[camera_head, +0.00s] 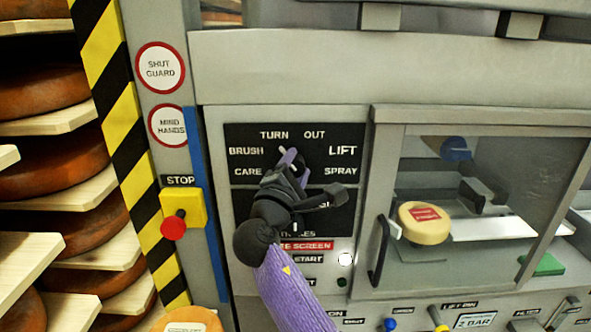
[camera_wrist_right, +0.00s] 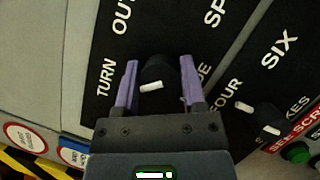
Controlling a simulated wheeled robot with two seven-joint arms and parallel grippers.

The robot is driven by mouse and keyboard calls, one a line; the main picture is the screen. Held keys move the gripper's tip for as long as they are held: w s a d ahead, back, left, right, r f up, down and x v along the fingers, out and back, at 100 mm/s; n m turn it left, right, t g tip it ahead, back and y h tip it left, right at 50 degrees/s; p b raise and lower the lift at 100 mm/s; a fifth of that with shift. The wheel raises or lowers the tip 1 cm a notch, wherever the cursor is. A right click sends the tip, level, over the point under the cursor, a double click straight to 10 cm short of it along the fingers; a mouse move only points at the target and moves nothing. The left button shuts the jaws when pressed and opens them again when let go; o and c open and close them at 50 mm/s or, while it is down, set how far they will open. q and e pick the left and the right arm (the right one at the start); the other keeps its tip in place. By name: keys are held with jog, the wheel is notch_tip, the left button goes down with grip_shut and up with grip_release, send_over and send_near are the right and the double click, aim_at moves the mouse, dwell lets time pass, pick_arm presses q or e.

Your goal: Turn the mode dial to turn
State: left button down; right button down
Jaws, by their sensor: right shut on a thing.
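The mode dial (camera_wrist_right: 156,72) is a black knob with a white pointer mark on the black panel (camera_head: 237,135). The panel has the labels CARE, BRUSH, TURN, OUT, LIFT and SPRAY around the dial. In the head view my right gripper (camera_head: 290,160) covers most of the dial. In the right wrist view my right gripper (camera_wrist_right: 158,68) has its purple fingers on both sides of the knob, shut on it. The white mark lies on the TURN side, but I cannot tell if it lines up exactly. My left gripper is not in view.
A second dial (camera_wrist_right: 262,118) with number labels sits just below. A red STOP button (camera_head: 173,225) is to the left. A glass door with a black handle (camera_head: 379,250) is to the right, with a cheese wheel (camera_head: 425,223) behind it.

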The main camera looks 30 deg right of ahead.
jog(key=shift+m+g, duration=0.7)
jog(key=shift+m, duration=1.1)
jog(key=shift+f, duration=0.1)
jog(key=shift+c, duration=0.9)
grip_release()
jog(key=r+b+v, duration=0.1)
jog(key=v, duration=0.8)
jog(key=shift+s+a+f, duration=0.3)
jog(key=shift+a+f, duration=0.05)
